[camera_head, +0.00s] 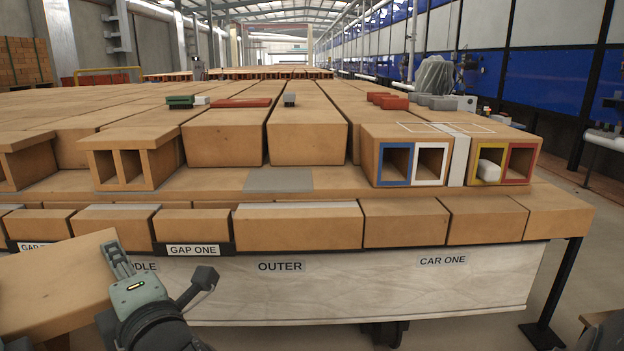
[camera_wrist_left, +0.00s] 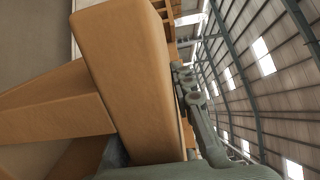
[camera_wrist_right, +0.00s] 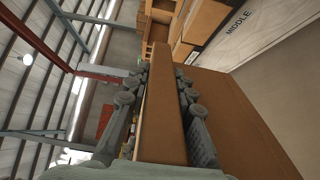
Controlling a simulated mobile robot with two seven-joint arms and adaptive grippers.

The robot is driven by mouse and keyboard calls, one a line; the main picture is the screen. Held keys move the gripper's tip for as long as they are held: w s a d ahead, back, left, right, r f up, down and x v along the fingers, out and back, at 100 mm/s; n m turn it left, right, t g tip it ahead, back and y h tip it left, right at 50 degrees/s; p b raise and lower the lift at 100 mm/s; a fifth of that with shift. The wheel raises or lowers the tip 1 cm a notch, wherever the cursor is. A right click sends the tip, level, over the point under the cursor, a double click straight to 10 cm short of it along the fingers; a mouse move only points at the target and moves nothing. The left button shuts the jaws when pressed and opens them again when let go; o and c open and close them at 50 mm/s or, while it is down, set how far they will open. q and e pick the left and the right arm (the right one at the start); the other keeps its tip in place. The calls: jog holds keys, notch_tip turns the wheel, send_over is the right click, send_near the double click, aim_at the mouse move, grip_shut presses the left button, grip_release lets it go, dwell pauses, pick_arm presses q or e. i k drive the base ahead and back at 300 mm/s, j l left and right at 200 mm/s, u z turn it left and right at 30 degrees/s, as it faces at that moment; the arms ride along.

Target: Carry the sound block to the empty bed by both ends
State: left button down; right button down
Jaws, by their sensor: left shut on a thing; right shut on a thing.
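A long tan block (camera_head: 50,292) is at the lower left of the head view, raised in front of the car, its left part cut off by the frame. My right gripper (camera_head: 120,258) is shut on its right end. In the right wrist view the fingers stand on both sides of the block (camera_wrist_right: 158,110). The left wrist view shows the block (camera_wrist_left: 125,70) with one finger of my left gripper (camera_wrist_left: 184,85) along its side; the other finger is mostly hidden. A bare grey pad (camera_head: 278,180) lies on the car's ledge, with no block on it.
A hollow block (camera_head: 128,158) stands left of the pad. A hollow block with coloured frames (camera_head: 428,150) stands to its right. Labels on the car's front read GAP ONE (camera_head: 193,250), OUTER (camera_head: 280,266) and CAR ONE (camera_head: 442,260). A dark post (camera_head: 552,290) supports the right end.

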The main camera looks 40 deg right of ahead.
aim_at(280, 177)
jog(key=z, duration=0.75)
